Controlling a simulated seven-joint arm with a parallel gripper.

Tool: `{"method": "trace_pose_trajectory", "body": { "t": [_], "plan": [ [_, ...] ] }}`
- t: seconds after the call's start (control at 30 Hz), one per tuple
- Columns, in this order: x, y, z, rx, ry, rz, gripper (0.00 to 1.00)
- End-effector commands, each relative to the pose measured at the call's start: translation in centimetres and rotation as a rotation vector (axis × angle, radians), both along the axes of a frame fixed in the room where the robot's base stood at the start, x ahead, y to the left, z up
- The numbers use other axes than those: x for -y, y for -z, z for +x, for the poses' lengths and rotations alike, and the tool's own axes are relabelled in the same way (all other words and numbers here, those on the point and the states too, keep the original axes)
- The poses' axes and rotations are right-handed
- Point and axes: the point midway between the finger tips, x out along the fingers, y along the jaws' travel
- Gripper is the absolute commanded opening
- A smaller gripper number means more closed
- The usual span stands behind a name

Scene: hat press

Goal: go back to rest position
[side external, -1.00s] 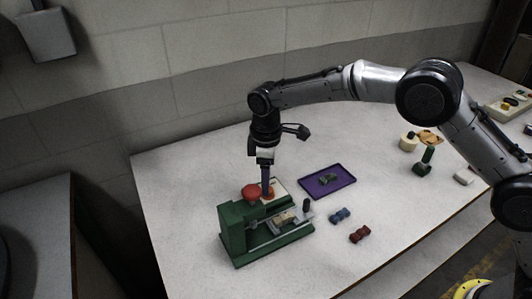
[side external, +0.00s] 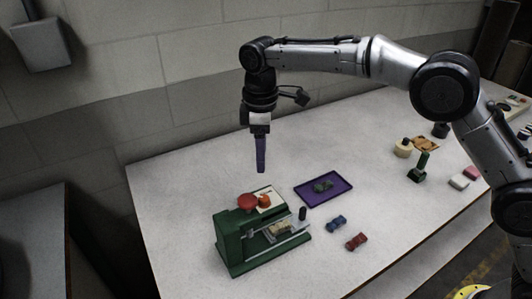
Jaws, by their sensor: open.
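My gripper (side external: 261,168) hangs pointing down in the air, above and apart from the green hat press (side external: 232,240). Its purple fingers are seen edge-on and nothing shows between them. The press stands on the white table and has a red round knob (side external: 248,202) on top. A small orange-red piece (side external: 264,200) sits beside the knob on a pale plate. A light piece (side external: 283,227) lies in the lower bay of the press, next to a dark upright handle (side external: 302,213).
A purple tray (side external: 340,183) holding a dark green piece lies right of the press. A blue piece (side external: 337,223) and a dark red piece (side external: 357,241) lie in front of it. Several other items stand at the far right. The table's back left is clear.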

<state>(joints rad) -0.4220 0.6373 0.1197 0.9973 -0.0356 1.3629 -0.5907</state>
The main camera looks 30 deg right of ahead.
Motion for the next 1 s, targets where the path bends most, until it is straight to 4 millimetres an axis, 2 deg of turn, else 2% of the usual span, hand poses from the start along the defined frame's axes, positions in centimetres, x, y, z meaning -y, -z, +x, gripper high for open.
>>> {"method": "trace_pose_trajectory", "body": {
  "t": [0.17, 0.23, 0.33, 0.43, 0.5, 0.6, 0.7, 0.83, 1.0],
  "plan": [
    [0.3, -0.1, 0.1, 0.002, 0.006, 0.001, 0.64],
    [1.0, -1.3, 0.4, 0.022, 0.019, 0.010, 0.64],
    [2.7, -5.1, 0.5, 0.083, 0.049, 0.035, 0.64],
    [5.7, -9.5, -1.1, 0.135, 0.091, 0.054, 0.64],
    [7.9, -12.1, -2.9, 0.169, 0.123, 0.067, 0.64],
    [10.7, -15.0, -5.8, 0.213, 0.181, 0.083, 0.64],
    [13.3, -17.0, -9.2, 0.256, 0.247, 0.100, 0.64],
    [16.2, -18.5, -14.0, 0.310, 0.345, 0.125, 0.64],
    [19.2, -18.2, -20.6, 0.374, 0.483, 0.160, 0.64]
  ]
}}
